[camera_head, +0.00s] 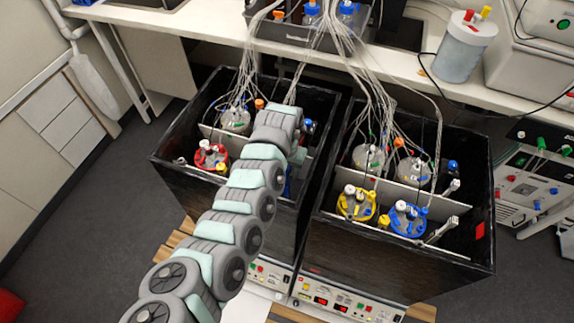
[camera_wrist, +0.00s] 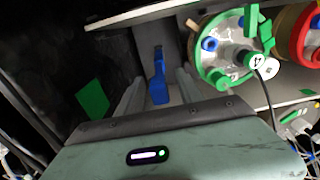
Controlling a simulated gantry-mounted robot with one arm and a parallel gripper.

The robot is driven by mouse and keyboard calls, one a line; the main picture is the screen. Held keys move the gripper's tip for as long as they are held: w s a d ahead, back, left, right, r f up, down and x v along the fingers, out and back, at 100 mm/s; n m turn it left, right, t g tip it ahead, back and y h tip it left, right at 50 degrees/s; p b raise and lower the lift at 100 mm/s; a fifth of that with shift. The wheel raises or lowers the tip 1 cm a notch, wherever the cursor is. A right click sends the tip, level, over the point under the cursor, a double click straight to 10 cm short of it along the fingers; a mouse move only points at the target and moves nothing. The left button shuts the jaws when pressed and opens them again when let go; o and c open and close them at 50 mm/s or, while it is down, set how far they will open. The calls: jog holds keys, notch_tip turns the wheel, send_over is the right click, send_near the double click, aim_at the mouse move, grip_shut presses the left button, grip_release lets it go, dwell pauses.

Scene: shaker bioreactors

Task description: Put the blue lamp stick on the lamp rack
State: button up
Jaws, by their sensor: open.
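The blue lamp stick (camera_wrist: 158,85) shows in the wrist view as a narrow blue piece inside the dark box. My gripper (camera_wrist: 160,78) is open, with one pale finger on each side of the stick. I cannot tell whether either finger touches it. In the head view my arm reaches down into the left black box (camera_head: 176,172), and the arm hides the gripper's fingers and most of the stick's surroundings. I cannot pick out the lamp rack with certainty in either view.
In the wrist view a green-ringed reactor (camera_wrist: 222,62) is close right of the fingers, with a red-ringed one (camera_wrist: 306,38) beyond. A red-ringed reactor (camera_head: 211,156) shows left of my arm. The right black box (camera_head: 400,262) holds several reactors. Tubes hang above both boxes.

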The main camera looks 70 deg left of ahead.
jog(key=shift+f, duration=1.05)
grip_shut()
jog(key=shift+r+p, duration=2.4)
jog(key=shift+p, duration=1.05)
jog(key=shift+r+p, duration=1.5)
jog(key=shift+p, duration=0.05)
